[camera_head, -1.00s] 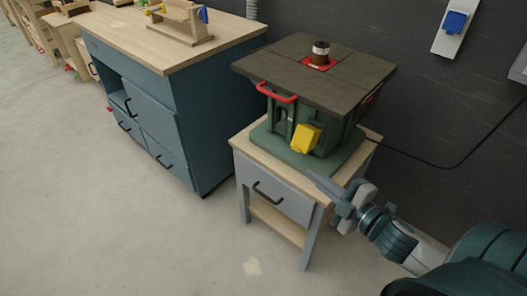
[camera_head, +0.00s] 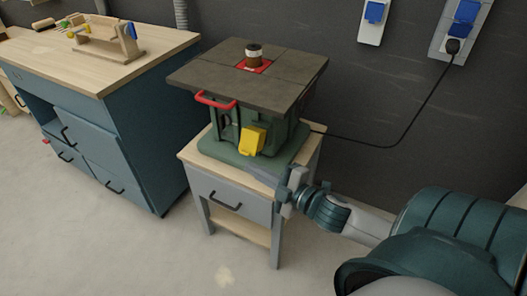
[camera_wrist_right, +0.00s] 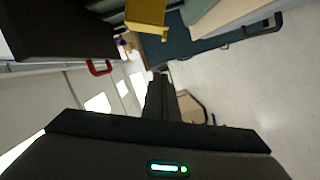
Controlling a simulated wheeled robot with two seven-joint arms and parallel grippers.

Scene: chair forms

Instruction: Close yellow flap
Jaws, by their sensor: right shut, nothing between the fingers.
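The yellow flap (camera_head: 252,141) is on the front of a green machine with a dark square top (camera_head: 250,70). In the head view it is tilted outward from the green body. It also shows in the right wrist view, at the top (camera_wrist_right: 146,14). My right gripper (camera_head: 264,173) is shut and empty. In the head view it is in front of and a little below the flap, to its right, near the stand's edge. In the right wrist view its fingers (camera_wrist_right: 157,82) point toward the flap, with a gap visible. My left gripper is not in view.
The machine stands on a small wood-topped stand (camera_head: 187,152) with a drawer. A red handle (camera_head: 215,100) sticks out left of the flap. A blue workbench (camera_head: 135,130) is at the left. A black cable (camera_head: 400,145) runs to a wall socket. The floor in front is clear.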

